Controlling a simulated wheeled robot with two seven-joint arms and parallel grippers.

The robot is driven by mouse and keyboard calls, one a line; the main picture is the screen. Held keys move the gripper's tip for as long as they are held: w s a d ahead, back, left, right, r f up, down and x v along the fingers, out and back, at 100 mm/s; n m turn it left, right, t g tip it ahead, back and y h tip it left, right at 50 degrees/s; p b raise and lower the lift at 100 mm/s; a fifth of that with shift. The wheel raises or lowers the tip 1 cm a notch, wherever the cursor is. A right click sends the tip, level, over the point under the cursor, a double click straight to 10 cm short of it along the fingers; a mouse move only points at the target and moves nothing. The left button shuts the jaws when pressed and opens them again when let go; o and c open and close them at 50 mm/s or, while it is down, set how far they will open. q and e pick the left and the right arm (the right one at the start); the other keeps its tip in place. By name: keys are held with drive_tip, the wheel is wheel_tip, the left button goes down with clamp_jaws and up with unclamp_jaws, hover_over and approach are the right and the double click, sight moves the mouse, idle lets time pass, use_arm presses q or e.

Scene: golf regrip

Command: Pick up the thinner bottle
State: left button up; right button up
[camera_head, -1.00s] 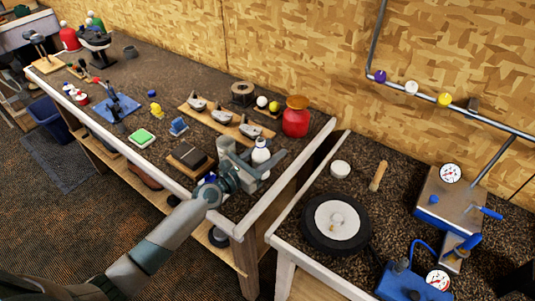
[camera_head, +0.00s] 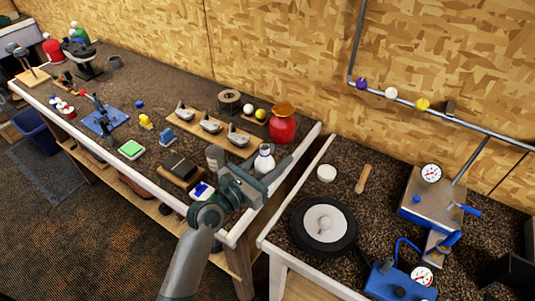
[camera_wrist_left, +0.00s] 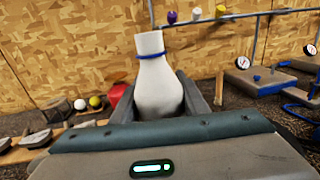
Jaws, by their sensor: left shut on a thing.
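The thinner bottle (camera_head: 264,160) is white with a blue band around its neck. In the head view it stands upright between the fingers of my left gripper (camera_head: 252,170), near the right end of the long workbench. In the left wrist view the bottle (camera_wrist_left: 157,80) sits between the two dark fingers, and its lower part is hidden by the gripper body. My left gripper is shut on it. Whether its base touches the bench cannot be seen. A wider red bottle (camera_head: 283,124) with an orange-brown top stands just behind it. My right gripper is not in view.
A wooden board with golf club heads (camera_head: 210,126) lies left of the bottle, with a dark block (camera_head: 180,168) nearer the front edge. A gap separates this bench from the right one, which holds a wheel (camera_head: 323,226) and gauges. A wall pipe (camera_head: 440,115) runs behind.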

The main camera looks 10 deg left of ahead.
use_arm(q)
drive_tip(key=shift+s+d+r, duration=0.55)
drive_tip(key=shift+s, duration=0.1)
